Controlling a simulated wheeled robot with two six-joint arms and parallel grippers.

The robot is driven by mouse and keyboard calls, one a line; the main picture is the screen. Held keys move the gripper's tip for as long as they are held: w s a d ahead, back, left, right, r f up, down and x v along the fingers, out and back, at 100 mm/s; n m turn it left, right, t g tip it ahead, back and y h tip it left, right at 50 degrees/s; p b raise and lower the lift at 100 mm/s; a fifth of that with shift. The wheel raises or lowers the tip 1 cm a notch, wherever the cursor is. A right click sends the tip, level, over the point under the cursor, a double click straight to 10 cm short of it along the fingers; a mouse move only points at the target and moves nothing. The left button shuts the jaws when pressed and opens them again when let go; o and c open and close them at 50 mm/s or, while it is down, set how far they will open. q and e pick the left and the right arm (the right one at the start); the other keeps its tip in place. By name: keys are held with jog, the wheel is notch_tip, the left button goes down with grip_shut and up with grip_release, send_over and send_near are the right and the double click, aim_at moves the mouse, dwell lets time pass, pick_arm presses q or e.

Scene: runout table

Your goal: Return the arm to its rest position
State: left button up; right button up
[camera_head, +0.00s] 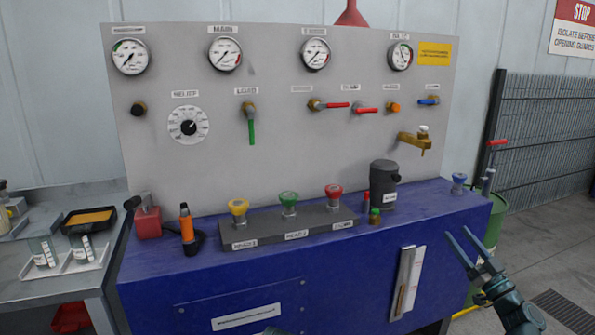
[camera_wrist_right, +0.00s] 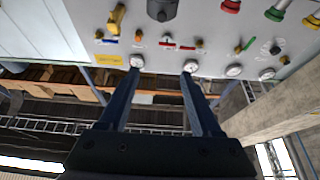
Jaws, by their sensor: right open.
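My right gripper (camera_head: 459,233) is at the lower right of the head view, in front of the right end of the blue bench. Its two fingers are apart and point up and to the left, with nothing between them. In the right wrist view the same gripper (camera_wrist_right: 160,74) shows both fingers spread and empty, and the panel appears upside down beyond them. My left gripper does not show; only a small sliver of a grey-teal part is at the bottom edge of the head view.
The blue bench (camera_head: 235,275) carries a gauge panel (camera_head: 290,80), several colored knobs and a dark cylinder (camera_head: 383,185). A green drum (camera_head: 493,228) and a mesh fence (camera_head: 545,130) stand at the right. A grey side table (camera_head: 60,290) is at the left. Floor shows at the right.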

jog(key=s+a+f+n+g+y+p, duration=0.25)
jog(key=a+g+p, duration=0.5)
jog(key=a, duration=0.85)
jog(key=s+a+f+n+g+y+p, duration=0.1)
jog(key=s+a+f+g+p, duration=0.45)
jog(key=a, duration=1.15)
jog(key=s+a+g+h+p, duration=0.5)
jog(key=s+g+p, duration=0.2)
jog(key=s+g, duration=0.1)
pick_arm(q)
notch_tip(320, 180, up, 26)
jog(key=p, duration=0.5)
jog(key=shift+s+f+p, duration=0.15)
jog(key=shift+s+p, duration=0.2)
pick_arm(e)
jog(key=s+d+r+m+h, duration=0.2)
jog(key=s+d+m+h, duration=0.1)
jog(key=s+h, duration=0.4)
jog(key=shift+s+r+m+g+h, duration=0.2)
jog(key=shift+r+m+g+h, duration=0.15)
jog(key=shift+r+g, duration=0.05)
